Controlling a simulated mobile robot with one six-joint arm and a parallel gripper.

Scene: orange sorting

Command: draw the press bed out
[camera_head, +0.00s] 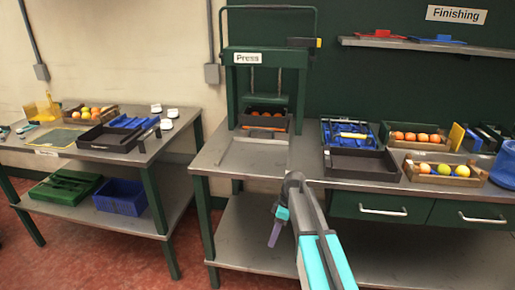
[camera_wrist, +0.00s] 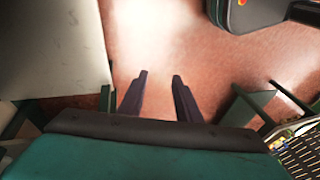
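The green press (camera_head: 268,58), labelled "Press", stands on the middle bench. A dark bed or tray (camera_head: 262,123) sits inside its frame with several oranges in it. An orange bar, perhaps its handle (camera_head: 263,129), runs across its front. A flat grey metal plate (camera_head: 256,151) with low edges lies in front of it on the bench. My gripper (camera_head: 274,233) hangs in front of the bench edge, below and well apart from the press. In the wrist view its two dark fingers (camera_wrist: 155,92) are spread with nothing between them.
Right of the press are an empty dark tray (camera_head: 362,165), a blue-lined tray (camera_head: 345,133) and crates of fruit (camera_head: 443,171). Drawers with handles (camera_head: 383,212) sit below the bench top. A left table (camera_head: 100,150) holds more trays. Red floor lies between the tables.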

